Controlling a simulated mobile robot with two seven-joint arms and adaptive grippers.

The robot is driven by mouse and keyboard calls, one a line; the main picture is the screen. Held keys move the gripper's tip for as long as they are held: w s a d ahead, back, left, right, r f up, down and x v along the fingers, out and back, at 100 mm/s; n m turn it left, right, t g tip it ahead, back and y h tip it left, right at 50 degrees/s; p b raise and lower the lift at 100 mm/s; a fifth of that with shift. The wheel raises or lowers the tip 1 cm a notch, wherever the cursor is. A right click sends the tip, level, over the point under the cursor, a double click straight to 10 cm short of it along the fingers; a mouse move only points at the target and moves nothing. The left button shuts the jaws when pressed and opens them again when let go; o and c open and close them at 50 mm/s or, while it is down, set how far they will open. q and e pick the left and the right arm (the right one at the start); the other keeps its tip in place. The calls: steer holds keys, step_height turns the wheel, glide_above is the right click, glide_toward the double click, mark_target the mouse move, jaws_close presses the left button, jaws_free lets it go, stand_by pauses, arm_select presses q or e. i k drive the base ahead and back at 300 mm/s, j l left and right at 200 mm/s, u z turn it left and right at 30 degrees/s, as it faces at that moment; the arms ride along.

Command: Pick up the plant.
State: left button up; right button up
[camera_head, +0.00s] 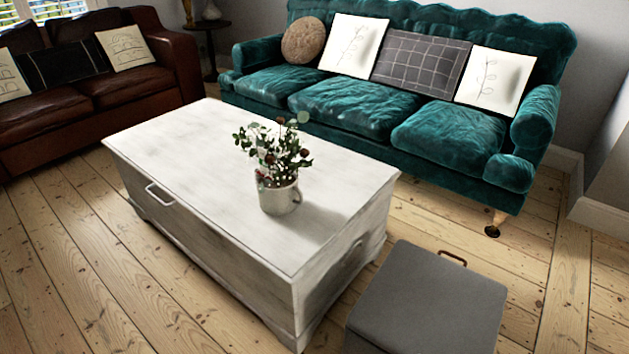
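The plant (277,165) stands upright on top of the white wooden chest (190,155), toward its right half. It has green leaves and dark reddish blooms, and sits in a light metal mug-like pot (279,198) with a handle on its right side. Nothing touches it. Neither of my grippers shows in the head view.
A grey box stool (430,300) with a handle stands at the front right, close to the chest. A teal sofa (350,110) with cushions is behind the chest. A brown leather sofa (95,85) is at the left. Bare floorboards (75,270) lie open at the front left.

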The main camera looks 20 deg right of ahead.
mark_target(276, 183)
steer(key=i+j+z, duration=0.25)
steer(key=z, duration=0.15)
steer(key=i+j+z, duration=0.15)
steer(key=j+z, duration=0.25)
steer(key=i+j+z, duration=0.15)
steer(key=z, duration=0.25)
steer(key=j+z, duration=0.75)
steer(key=j, duration=0.2)
steer(key=i, duration=0.05)
